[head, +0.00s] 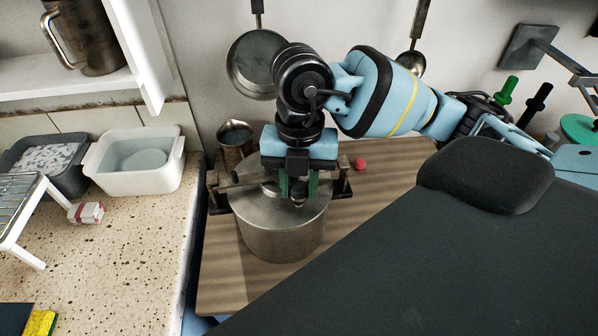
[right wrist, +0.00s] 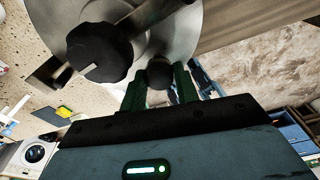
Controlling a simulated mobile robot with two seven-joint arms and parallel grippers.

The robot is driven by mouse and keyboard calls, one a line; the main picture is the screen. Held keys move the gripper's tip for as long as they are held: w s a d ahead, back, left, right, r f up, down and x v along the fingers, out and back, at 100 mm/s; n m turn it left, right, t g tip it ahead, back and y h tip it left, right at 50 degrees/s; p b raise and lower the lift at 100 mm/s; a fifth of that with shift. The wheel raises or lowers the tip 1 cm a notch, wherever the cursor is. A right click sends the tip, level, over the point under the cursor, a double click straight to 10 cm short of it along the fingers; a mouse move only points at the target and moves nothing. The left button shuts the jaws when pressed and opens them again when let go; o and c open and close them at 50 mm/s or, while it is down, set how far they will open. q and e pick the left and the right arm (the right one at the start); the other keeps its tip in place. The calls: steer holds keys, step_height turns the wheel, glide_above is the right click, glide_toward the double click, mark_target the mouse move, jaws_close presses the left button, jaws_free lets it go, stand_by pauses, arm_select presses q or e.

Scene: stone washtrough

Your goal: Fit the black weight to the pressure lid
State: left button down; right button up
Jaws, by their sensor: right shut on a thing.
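The steel pressure pot (head: 283,232) stands on a wooden top, with its lid (head: 258,203) on it. In the right wrist view the lid (right wrist: 178,35) shows a large black knob (right wrist: 98,52) and a bar across it. My right gripper (head: 298,193) points down over the lid. Its green fingers (right wrist: 160,82) are shut on the small, round black weight (right wrist: 160,72). The weight is close to the lid; I cannot tell whether it touches. The lid's valve stem is not clearly visible. My left gripper is not in view.
A metal jug (head: 235,138) stands behind the pot, and a small red object (head: 360,164) lies to its right. A white basin (head: 136,160) and a wire rack (head: 22,200) are on the speckled counter at left. A pan (head: 257,65) hangs behind my wrist.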

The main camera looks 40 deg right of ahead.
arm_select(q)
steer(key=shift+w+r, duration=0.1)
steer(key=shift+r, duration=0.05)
arm_select(e)
steer(key=shift+f, duration=0.4)
stand_by(0.6)
steer(key=o, duration=1.1)
steer(key=shift+c, duration=0.2)
steer(key=shift+r+p, duration=2)
steer(key=shift+r, duration=1.55)
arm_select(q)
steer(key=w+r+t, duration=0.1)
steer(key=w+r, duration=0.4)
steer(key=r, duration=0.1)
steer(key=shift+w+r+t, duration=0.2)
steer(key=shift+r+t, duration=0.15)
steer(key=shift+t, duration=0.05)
